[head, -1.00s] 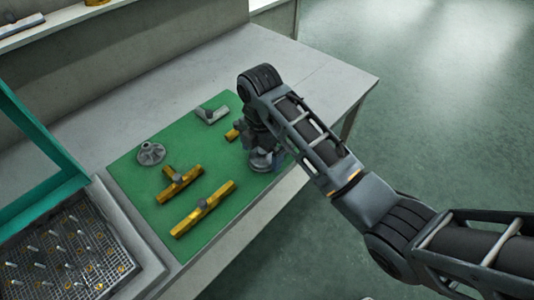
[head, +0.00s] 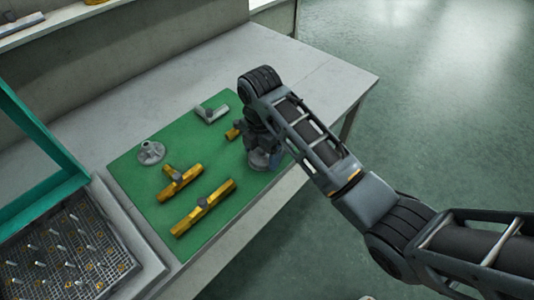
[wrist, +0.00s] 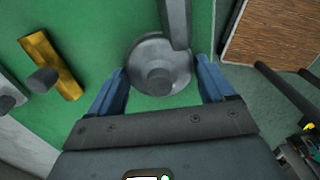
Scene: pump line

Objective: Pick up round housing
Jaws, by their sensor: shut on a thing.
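The round housing is a grey disc with a raised centre and a bar-like outlet along one side. In the wrist view the round housing (wrist: 150,52) lies between the two blue fingers of my gripper (wrist: 160,82), over the green mat. In the head view the round housing (head: 259,161) shows at the right edge of the mat, partly hidden by my gripper (head: 268,156). My gripper is shut on it. I cannot tell whether the housing still touches the mat.
The green mat (head: 150,205) also holds a grey flanged part (head: 150,152), yellow valve-like pieces (head: 180,183) (head: 203,207), a grey piece (head: 211,114) and a partly hidden yellow piece (head: 232,134). A pin tray (head: 120,262) and teal frame (head: 45,200) stand left. The table behind is clear.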

